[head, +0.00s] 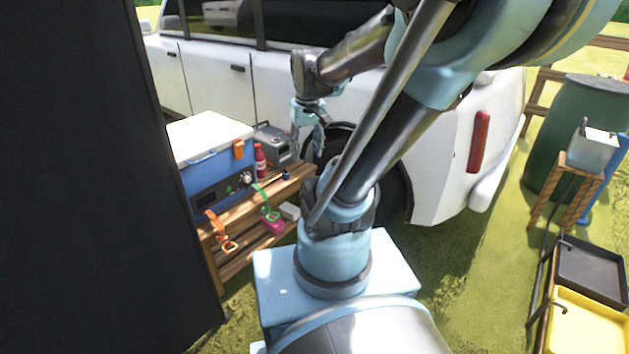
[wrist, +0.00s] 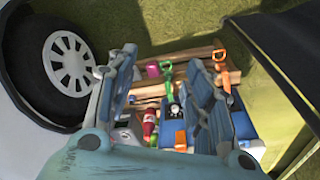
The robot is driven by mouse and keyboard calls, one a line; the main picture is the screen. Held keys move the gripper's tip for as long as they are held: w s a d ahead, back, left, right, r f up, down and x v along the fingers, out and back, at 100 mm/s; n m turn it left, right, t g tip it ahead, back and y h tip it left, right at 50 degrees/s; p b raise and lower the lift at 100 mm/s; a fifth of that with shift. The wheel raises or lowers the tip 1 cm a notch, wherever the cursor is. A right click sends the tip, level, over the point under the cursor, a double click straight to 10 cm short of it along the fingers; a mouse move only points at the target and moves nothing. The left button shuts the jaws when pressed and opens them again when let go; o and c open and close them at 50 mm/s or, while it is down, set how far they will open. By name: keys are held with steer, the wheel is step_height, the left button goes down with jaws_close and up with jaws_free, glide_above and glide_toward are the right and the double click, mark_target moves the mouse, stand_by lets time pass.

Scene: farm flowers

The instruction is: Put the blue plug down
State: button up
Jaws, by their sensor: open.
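A small dark blue piece that looks like the blue plug (head: 286,175) lies on the wooden bench (head: 294,184), near its right end. My gripper (head: 308,152) hangs above and to the right of it in the head view, apart from it. In the wrist view my gripper (wrist: 162,60) has its two fingers spread wide, with no thing held between them. The bench top (wrist: 190,54) shows beyond the fingers there. I cannot clearly make out the plug in the wrist view.
A blue cooler (head: 222,176) with a white lid, a red bottle (head: 260,160), a grey box (head: 277,142) and green (head: 267,205) and orange (head: 221,232) tools crowd the bench. A white vehicle (head: 210,85) stands behind. A dark panel (head: 90,180) blocks the left.

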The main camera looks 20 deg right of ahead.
steer(key=s+f+m, duration=0.1)
steer(key=s+f, duration=0.4)
steer(key=s, duration=0.4)
steer(key=shift+d+f, duration=0.2)
steer(key=shift+f, duration=0.2)
steer(key=shift+s, duration=0.1)
stand_by(0.6)
